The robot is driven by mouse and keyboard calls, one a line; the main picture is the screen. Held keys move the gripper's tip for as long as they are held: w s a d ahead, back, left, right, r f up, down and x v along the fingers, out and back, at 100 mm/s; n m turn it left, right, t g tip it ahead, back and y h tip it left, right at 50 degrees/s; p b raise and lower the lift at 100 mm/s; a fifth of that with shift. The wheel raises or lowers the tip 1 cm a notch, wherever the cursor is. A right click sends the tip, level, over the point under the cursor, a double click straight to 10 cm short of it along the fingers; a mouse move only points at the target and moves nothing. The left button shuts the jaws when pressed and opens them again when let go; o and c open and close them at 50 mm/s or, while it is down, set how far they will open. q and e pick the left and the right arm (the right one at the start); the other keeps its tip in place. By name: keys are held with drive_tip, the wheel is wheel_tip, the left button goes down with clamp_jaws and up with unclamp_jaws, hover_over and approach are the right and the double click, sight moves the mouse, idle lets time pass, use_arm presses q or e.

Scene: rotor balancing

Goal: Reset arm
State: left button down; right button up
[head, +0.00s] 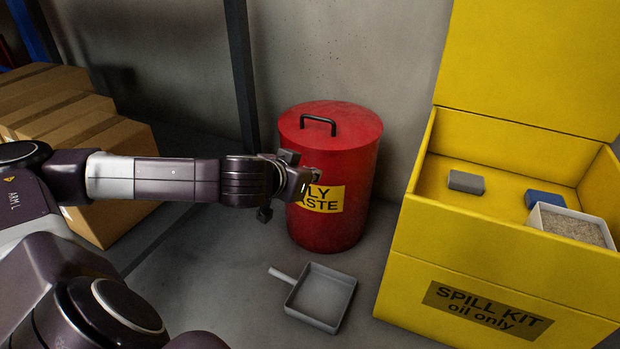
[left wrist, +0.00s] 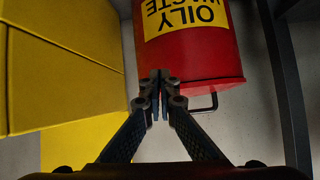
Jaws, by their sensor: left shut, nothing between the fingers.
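My left arm reaches in from the left in the head view, and its gripper (head: 296,188) is in front of the red oily waste bin (head: 335,225). In the left wrist view the two fingers of the gripper (left wrist: 160,78) are together with nothing between them. The bin (left wrist: 215,55) appears upside down behind the fingertips, with its yellow label and black lid handle in view. I cannot tell whether the gripper touches the bin. My right gripper is in neither view.
A grey dustpan (head: 320,297) lies on the floor before the bin. The open yellow spill kit box (head: 470,275) stands at right, holding a grey block (head: 466,182), a blue block (head: 545,199) and a white tray of granules (head: 572,227). Cardboard boxes (head: 110,140) stand at left.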

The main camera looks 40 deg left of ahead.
use_arm(q)
drive_tip(key=shift+s+d+f, duration=0.2)
drive_tip(key=shift+s+f, duration=0.2)
drive_tip(key=shift+s, duration=0.3)
